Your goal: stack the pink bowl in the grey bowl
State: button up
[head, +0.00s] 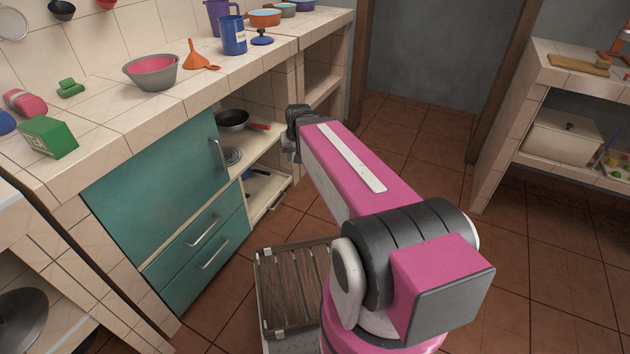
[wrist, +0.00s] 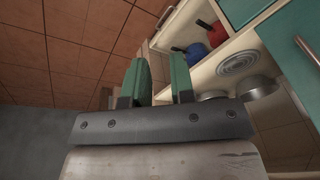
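The grey bowl (head: 136,69) stands upright on the tiled counter in the head view. The pink bowl (head: 153,65) sits inside it, with its pink inner surface showing just below the grey rim. In the wrist view my gripper (wrist: 158,75) has two green fingers spread apart, with nothing between them. In the head view my arm is stretched over the floor in front of the counter, away from the bowls, and the fingers are hard to make out there. The bowls do not show in the wrist view.
An orange funnel (head: 199,58), a blue mug (head: 233,36) and a purple jug (head: 219,15) stand right of the bowls. A green box (head: 48,138) lies near the counter's front left. A pan (head: 233,118) sits on the shelf below. Open floor lies to the right.

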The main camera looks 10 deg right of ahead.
jog(key=s+d+f+g+h, duration=0.1)
jog(key=s+d+f+g, duration=0.1)
jog(key=s+d+f, duration=0.4)
jog(key=shift+s+f+m, duration=0.4)
jog(key=shift+s, duration=0.35)
